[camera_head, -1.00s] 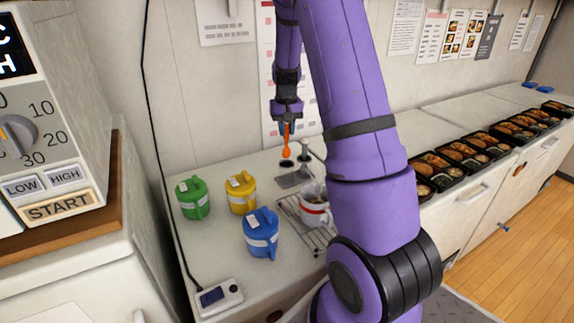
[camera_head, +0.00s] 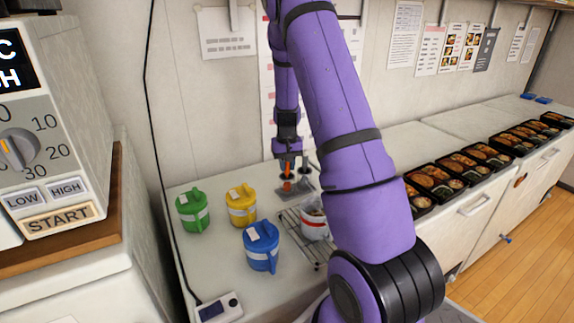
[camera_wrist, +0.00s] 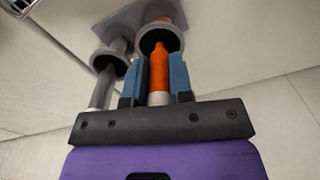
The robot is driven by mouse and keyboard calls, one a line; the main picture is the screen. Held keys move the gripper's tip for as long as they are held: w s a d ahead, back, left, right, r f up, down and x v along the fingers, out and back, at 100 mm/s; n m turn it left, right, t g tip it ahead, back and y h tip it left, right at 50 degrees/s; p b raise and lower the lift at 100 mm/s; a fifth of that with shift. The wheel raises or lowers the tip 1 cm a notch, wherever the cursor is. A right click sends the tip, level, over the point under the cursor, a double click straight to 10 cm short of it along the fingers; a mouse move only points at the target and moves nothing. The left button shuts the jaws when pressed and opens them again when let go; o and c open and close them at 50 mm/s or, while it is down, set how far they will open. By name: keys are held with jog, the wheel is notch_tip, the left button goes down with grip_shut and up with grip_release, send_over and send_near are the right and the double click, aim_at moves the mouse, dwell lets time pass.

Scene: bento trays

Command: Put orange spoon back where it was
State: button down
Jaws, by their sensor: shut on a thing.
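My gripper (camera_wrist: 158,80) is shut on the orange spoon (camera_wrist: 159,70) by its handle, seen between the two blue finger pads in the wrist view. The spoon points away from my gripper, and its far part passes into or behind a grey ring (camera_wrist: 160,38) of a grey stand (camera_wrist: 128,18); I cannot tell exactly how deep it sits. A second grey ring (camera_wrist: 108,62) stands beside it, around a grey post. In the head view, the orange spoon (camera_head: 287,186) hangs upright below my gripper (camera_head: 287,165), at the grey stand (camera_head: 294,194).
Green (camera_head: 192,211), yellow (camera_head: 241,206) and blue (camera_head: 261,246) lidded mugs stand to the left. Bento trays (camera_head: 462,163) line the right counter.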

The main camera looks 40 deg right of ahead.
jog(key=shift+f, duration=0.15)
jog(key=c, duration=1)
grip_release()
